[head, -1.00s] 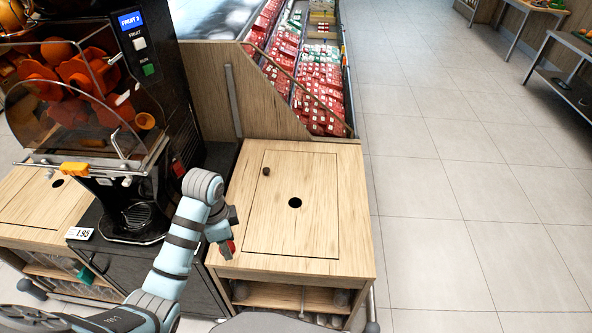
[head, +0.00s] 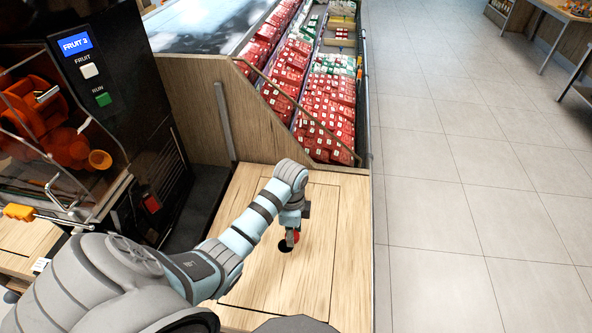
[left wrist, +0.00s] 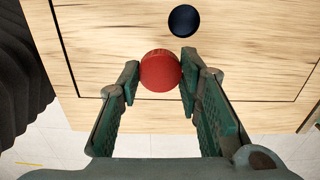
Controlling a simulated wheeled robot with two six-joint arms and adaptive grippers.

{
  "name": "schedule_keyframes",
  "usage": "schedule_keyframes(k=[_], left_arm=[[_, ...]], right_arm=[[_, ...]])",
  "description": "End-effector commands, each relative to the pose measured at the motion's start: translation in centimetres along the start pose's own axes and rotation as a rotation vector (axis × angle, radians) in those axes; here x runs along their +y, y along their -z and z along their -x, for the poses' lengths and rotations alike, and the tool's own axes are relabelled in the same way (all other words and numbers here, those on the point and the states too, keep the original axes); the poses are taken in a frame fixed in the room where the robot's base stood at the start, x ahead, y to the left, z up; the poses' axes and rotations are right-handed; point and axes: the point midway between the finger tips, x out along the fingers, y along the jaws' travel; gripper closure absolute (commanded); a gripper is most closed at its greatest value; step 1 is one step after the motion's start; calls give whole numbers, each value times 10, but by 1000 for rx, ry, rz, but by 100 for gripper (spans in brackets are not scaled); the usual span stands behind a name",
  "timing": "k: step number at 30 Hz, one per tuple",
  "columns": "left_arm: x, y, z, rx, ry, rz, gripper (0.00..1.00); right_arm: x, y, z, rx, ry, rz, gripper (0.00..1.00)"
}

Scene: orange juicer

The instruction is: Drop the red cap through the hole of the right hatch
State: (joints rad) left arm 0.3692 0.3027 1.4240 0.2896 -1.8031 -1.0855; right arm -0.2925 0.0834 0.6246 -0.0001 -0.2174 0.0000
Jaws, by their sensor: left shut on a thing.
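The red cap (left wrist: 160,70) is held between the fingertips of my left gripper (left wrist: 159,76) in the left wrist view; in the head view the cap (head: 296,236) is partly hidden by the gripper (head: 292,235). The right hatch (head: 312,264) is a light wooden panel set in the counter top. Its round dark hole (head: 285,246) shows right beside the gripper tip in the head view. In the left wrist view the dark hole (left wrist: 184,20) lies beyond the cap and slightly right, apart from it. My right gripper is out of view.
The black juicer (head: 125,120) stands left of the counter. A wooden side panel (head: 200,100) rises behind the counter, with a display of red packs (head: 325,115) beyond. Open tiled floor (head: 450,220) lies to the right. The hatch's small knob is not visible in the head view.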

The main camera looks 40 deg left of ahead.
Motion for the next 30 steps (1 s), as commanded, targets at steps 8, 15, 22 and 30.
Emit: schedule_keyframes(k=[8,15,22,30], left_arm=[[-43,-24,-49,0,4,-70,76],[-43,-24,-68,0,4,-72,76],[-42,-25,-87,-1,4,-71,76],[-42,-25,-86,-1,4,-70,76]], right_arm=[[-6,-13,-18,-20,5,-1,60],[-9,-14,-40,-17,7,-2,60],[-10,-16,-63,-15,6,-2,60],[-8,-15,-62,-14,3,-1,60]])
